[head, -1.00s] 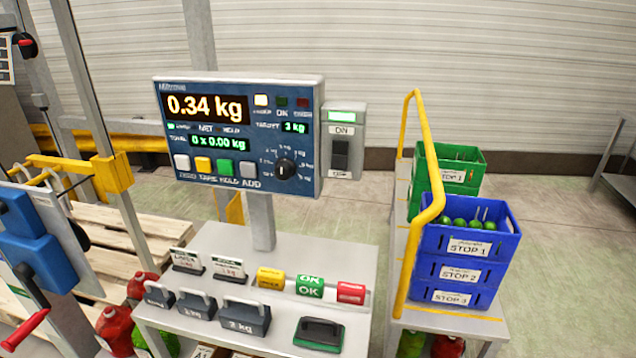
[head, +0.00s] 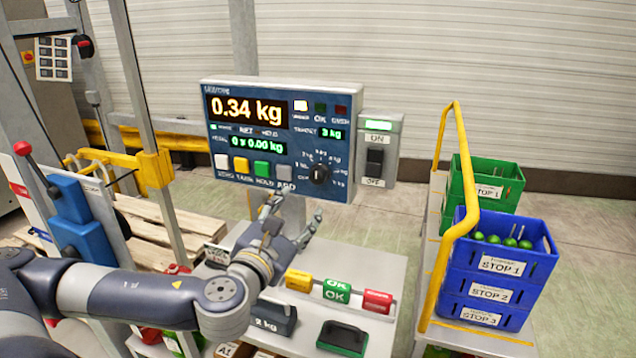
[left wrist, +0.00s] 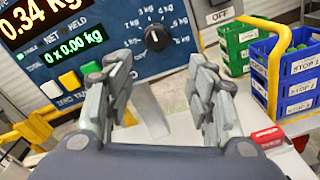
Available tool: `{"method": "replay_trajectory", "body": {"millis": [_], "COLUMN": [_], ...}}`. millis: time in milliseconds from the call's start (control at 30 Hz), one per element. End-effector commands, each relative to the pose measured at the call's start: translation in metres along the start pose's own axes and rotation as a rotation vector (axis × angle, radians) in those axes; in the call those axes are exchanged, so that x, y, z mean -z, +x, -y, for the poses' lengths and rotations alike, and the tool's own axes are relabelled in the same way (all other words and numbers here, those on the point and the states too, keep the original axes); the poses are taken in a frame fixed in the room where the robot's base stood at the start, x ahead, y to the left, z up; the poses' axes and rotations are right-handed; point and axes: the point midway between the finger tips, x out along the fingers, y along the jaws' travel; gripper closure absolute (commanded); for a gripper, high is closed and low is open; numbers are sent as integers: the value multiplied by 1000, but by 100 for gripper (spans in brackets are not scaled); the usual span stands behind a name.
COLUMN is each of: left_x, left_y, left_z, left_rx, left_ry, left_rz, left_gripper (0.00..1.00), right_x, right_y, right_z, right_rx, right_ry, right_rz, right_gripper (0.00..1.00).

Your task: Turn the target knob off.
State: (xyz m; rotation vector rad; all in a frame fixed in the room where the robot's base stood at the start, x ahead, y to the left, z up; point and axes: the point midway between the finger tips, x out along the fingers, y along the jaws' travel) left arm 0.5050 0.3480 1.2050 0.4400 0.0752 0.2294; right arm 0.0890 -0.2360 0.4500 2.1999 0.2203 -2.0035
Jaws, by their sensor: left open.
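The black target knob (head: 319,173) sits at the lower right of the blue scale panel (head: 228,130), with a ring of kg labels around it. Its white mark points roughly upward. The panel reads 0.34 kg, and TARGET shows 3 kg. In the left wrist view the knob (left wrist: 156,37) shows beyond the gap between my fingers. My left gripper (head: 293,216) is open and empty, below the panel and a little left of the knob, apart from it. It also shows in the left wrist view (left wrist: 160,100). My right gripper is not in view.
An ON/OFF switch box (head: 378,150) stands right of the panel. The table below holds yellow, green and red blocks (head: 337,291), grey weights (head: 272,318) and a black-green block (head: 343,338). A yellow rail (head: 447,210) and blue crates (head: 500,265) are at right.

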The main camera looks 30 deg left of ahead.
Motion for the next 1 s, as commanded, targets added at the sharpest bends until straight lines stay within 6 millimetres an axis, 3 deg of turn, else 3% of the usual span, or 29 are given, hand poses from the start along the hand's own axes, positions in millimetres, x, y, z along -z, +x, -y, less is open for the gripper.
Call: {"method": "replay_trajectory", "body": {"millis": [233,700,1000], "left_x": [-8,-11,-10], "left_y": [14,92,108], "left_z": [-7,-8,-8], "left_rx": [-11,-10,-9], "left_ry": [82,77,80], "left_rz": [23,21,21], "left_gripper": [50,50,50], "right_x": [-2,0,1], "right_y": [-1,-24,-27], "right_z": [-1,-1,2], "right_rx": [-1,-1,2], "right_ry": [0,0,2], "right_rz": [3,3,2], "right_gripper": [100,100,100]}}
